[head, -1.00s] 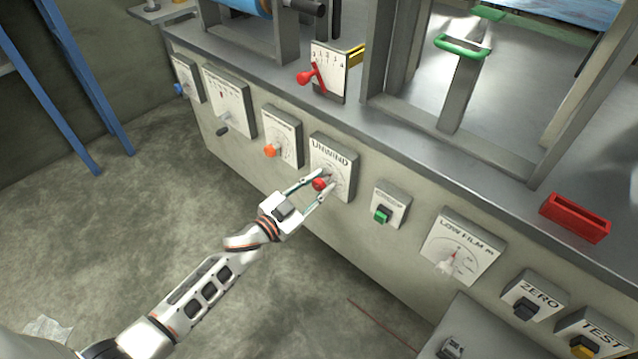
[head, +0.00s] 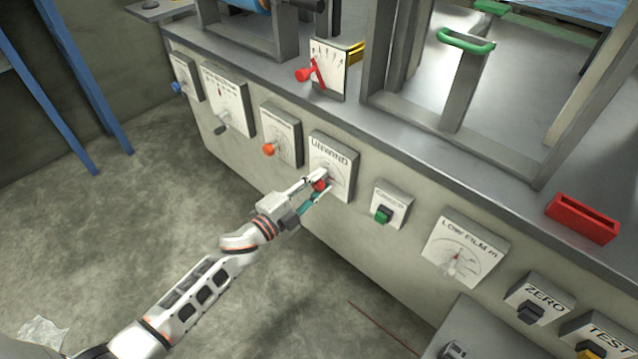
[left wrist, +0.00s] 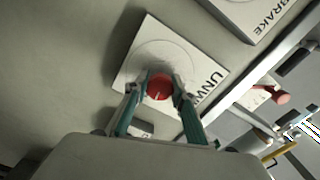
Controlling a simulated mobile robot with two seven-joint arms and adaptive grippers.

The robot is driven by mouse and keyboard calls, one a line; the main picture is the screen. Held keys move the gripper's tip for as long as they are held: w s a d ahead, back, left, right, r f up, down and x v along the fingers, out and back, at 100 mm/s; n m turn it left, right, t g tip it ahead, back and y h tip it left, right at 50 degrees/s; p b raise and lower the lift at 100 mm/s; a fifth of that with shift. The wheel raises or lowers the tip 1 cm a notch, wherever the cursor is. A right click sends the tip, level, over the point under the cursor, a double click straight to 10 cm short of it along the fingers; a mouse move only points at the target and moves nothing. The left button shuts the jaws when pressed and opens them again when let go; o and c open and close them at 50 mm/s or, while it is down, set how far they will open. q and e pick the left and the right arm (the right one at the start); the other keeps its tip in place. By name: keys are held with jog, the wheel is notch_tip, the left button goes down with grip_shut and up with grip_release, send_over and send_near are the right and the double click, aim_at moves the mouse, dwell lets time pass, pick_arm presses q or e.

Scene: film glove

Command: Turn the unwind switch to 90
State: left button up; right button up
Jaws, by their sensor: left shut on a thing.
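The unwind switch is a red knob (head: 320,185) on a square plate marked UNWIND (head: 333,160), on the front of the machine. In the left wrist view the red knob (left wrist: 160,87) sits between my fingertips, with the plate (left wrist: 172,52) behind it. My left gripper (head: 321,187) is shut on the knob, one finger on each side of it. The fingers partly hide the lower part of the dial. The angle that the knob points to cannot be read. My right gripper is not in view.
An orange knob (head: 269,149) is on the plate to the left, and a green button (head: 382,214) is to the right. A LOW FILM dial (head: 463,250) is farther right. A red lever (head: 312,74) and a red tray (head: 582,219) are on top of the machine.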

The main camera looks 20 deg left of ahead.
pick_arm(q)
jog(key=shift+f+m, duration=0.15)
jog(key=shift+m, duration=0.65)
jog(key=o, duration=1.1)
jog(key=v, duration=1.2)
